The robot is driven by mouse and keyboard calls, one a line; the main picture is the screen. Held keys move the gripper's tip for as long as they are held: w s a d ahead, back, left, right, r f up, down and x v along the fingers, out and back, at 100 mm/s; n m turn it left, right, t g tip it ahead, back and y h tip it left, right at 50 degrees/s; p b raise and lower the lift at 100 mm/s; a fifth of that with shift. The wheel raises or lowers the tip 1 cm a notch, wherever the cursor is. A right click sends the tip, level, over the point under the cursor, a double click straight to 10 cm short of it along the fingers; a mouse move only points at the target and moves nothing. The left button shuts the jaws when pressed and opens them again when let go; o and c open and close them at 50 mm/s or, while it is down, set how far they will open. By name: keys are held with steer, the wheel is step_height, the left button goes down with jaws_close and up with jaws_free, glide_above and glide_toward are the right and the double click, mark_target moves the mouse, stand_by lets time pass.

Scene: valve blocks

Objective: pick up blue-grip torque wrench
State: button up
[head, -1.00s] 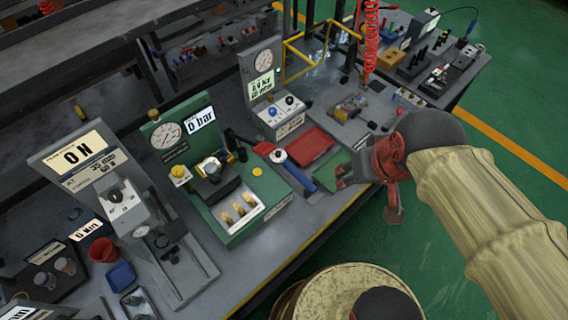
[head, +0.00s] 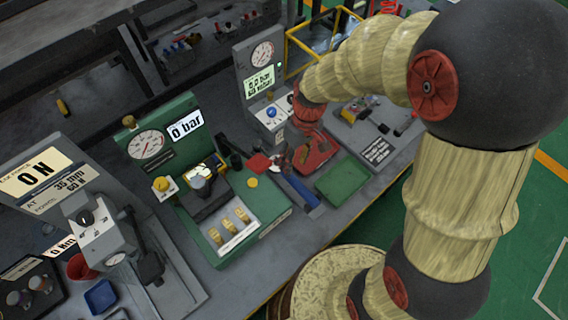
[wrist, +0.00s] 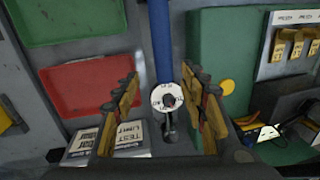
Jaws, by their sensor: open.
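The blue-grip torque wrench lies on the bench between the green test block and the trays, its blue grip (head: 300,191) toward the front edge. In the wrist view, its blue grip (wrist: 161,40) runs up from a round white dial head (wrist: 168,97). My gripper (wrist: 160,76) is open, with one finger on each side of the wrench near the dial and grip end. The fingers look empty; whether they touch the wrench or how high they are, I cannot tell. In the head view, my arm partly hides the gripper and the wrench head.
A red tray (head: 318,154) and a green tray (head: 343,181) lie right of the wrench. The green test block (head: 262,212) with a gauge stands close on its left. A grey gauge unit (head: 262,75) stands behind. Yellow framing (head: 312,45) rises at the back.

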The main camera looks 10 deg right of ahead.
mark_target(302, 190)
steer(key=shift+s+r+n, duration=0.1)
steer(key=shift+s+n, duration=0.2)
steer(key=shift+s, duration=0.05)
steer(key=shift+s+f, duration=0.15)
steer(key=shift+f, duration=0.1)
step_height(302, 190, down, 2)
steer(key=shift+a+b, duration=0.15)
steer(key=shift+b, duration=0.3)
steer(key=shift+s+a+f+b, duration=0.15)
steer(key=shift+f+b, duration=0.25)
steer(key=shift+f, duration=0.5)
steer(key=shift+w+a+f+b, duration=0.15)
steer(key=shift+f+b, duration=0.25)
steer(key=shift+f, duration=0.45)
steer(key=shift+s+a+f+b, duration=0.1)
steer(key=shift+a+f+b, duration=0.25)
steer(key=shift+f, duration=0.55)
steer(key=shift+d+r, duration=0.1)
steer(key=shift+c, duration=0.8)
jaws_close()
